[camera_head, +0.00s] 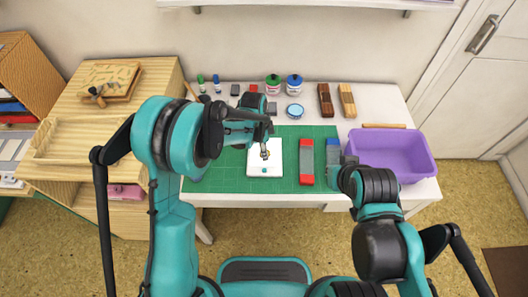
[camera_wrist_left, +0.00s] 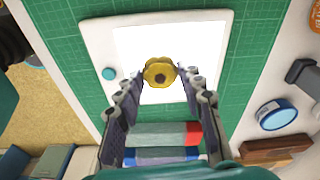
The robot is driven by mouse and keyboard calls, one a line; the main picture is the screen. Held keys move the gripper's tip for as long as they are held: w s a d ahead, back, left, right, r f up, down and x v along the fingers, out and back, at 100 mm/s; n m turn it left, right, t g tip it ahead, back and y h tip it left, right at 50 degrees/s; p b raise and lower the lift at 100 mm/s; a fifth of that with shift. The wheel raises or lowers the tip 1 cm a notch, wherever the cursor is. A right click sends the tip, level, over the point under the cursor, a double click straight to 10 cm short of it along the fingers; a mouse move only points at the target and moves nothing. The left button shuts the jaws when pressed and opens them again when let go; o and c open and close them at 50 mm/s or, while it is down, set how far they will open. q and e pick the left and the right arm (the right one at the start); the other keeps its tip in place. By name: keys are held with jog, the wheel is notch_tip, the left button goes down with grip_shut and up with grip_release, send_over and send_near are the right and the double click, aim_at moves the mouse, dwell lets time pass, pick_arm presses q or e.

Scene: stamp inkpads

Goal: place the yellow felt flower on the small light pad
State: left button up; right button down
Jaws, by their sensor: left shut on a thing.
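The yellow felt flower (camera_wrist_left: 160,72) shows in the left wrist view, pinched between the fingertips of my left gripper (camera_wrist_left: 161,76). The small light pad (camera_wrist_left: 205,45) is a white square with a bright face and a teal button. In this view the flower overlaps the pad's face; its height above it is hard to judge. In the head view the pad (camera_head: 256,171) lies on a green mat, with my left gripper (camera_head: 264,148) over it and the flower hardly visible. My right gripper (camera_head: 347,162) is near the mat's right edge, its fingers unclear.
A red-and-grey block (camera_head: 306,160) and a blue-and-grey block (camera_head: 333,152) lie right of the pad on the green mat (camera_head: 215,172). A purple bin (camera_head: 425,160) stands at the right. Jars, a blue-lidded tin (camera_head: 294,111) and wooden blocks line the back.

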pick_arm(q)
jog(key=shift+f, duration=0.15)
jog(key=shift+f, duration=0.1)
jog(key=o, duration=0.7)
